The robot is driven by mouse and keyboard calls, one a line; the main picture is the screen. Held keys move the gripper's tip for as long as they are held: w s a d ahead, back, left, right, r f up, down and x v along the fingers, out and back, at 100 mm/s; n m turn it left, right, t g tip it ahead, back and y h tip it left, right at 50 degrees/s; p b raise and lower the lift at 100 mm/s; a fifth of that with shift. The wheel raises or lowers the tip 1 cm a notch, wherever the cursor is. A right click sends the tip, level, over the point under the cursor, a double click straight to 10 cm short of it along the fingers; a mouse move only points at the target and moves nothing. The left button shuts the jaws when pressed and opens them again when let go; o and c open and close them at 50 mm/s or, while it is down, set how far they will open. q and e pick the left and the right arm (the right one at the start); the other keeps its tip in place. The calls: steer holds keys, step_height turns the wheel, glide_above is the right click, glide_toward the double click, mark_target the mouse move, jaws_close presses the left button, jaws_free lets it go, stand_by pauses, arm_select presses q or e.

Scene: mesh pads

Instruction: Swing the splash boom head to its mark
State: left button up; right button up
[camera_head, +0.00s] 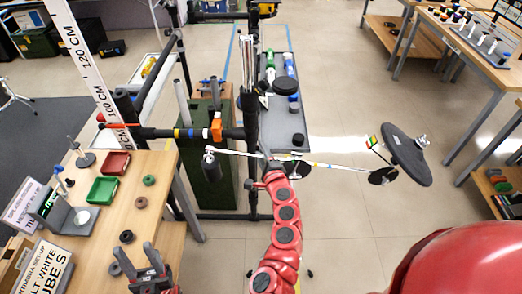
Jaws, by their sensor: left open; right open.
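A thin light boom (325,166) runs across the middle, from a dark counterweight (211,165) at its left end to the right. A large black round pad (408,158) sits tilted at its right end, with a smaller black disc (382,176) beside it. A small red, yellow and green marker (371,141) shows just left of the large pad. My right gripper (266,162) is at the boom near the upright pole, open; its fingers are hard to make out. My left gripper (138,259) is open and empty over the near wooden table, away from the boom.
A black rack with a horizontal bar (165,133) stands behind the boom. A long grey case (285,125) lies beyond.

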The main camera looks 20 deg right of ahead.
steer(key=shift+w, duration=0.15)
jaws_close()
